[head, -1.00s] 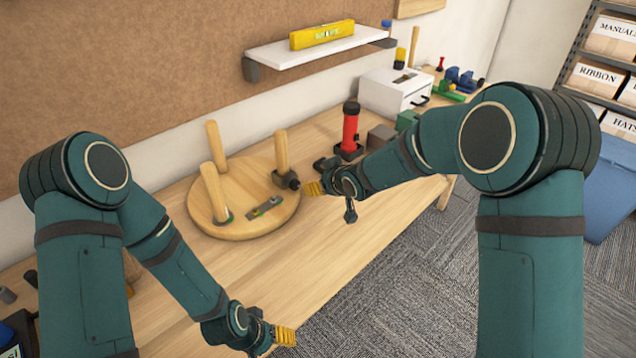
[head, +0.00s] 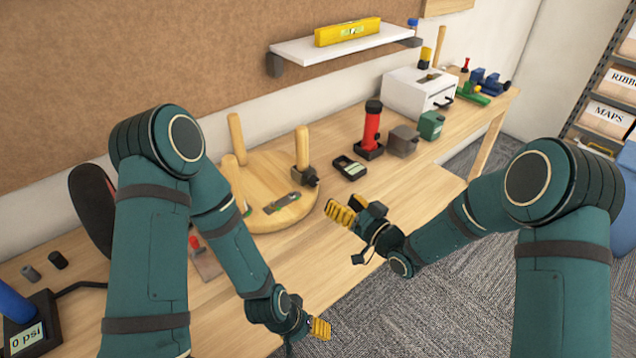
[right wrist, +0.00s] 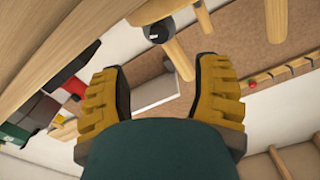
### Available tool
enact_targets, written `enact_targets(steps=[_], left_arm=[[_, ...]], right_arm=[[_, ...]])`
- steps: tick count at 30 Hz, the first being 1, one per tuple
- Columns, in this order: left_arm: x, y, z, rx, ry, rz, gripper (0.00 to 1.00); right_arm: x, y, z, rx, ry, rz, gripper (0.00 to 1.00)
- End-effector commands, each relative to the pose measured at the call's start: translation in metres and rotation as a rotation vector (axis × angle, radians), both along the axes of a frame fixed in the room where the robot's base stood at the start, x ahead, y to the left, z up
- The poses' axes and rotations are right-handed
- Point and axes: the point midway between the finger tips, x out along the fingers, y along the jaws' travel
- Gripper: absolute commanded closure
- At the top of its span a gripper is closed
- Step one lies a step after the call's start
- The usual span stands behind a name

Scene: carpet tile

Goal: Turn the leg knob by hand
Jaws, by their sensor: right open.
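A round wooden stool seat (head: 262,222) lies on the bench with its wooden legs standing up. The black leg knob (head: 308,177) sits in a dark block low on the right-hand leg (head: 302,147). In the right wrist view the knob (right wrist: 160,33) shows at the top, beyond the fingers. My right gripper (head: 341,210) is open and empty, right of and nearer than the knob, apart from it. Its yellow fingers show spread in the wrist view (right wrist: 160,95). My left gripper (head: 319,329) hangs by the bench's front edge; its jaw opening is unclear.
A flat multi-tool (head: 283,203) lies on the seat. A black device (head: 350,167) and a red cylinder on a dark base (head: 371,130) stand behind my right gripper. A pressure gauge box (head: 32,330) is at lower left. The front right bench top is mostly clear.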

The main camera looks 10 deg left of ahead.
Motion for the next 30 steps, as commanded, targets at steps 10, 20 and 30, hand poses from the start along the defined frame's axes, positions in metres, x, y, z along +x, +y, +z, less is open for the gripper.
enact_targets(steps=[10,20,30], left_arm=[[0.002,0.0,-0.009,0.001,-0.005,0.001,0.37],[0.003,0.0,-0.012,0.001,-0.007,0.002,0.37],[0.003,0.0,-0.012,0.001,-0.007,0.002,0.37]], right_arm=[[0.042,0.054,-0.002,-0.003,-0.003,0.001,0.37],[0.063,0.079,0.0,-0.002,-0.001,-0.001,0.37],[0.064,0.081,0.0,-0.002,0.0,-0.001,0.42]])
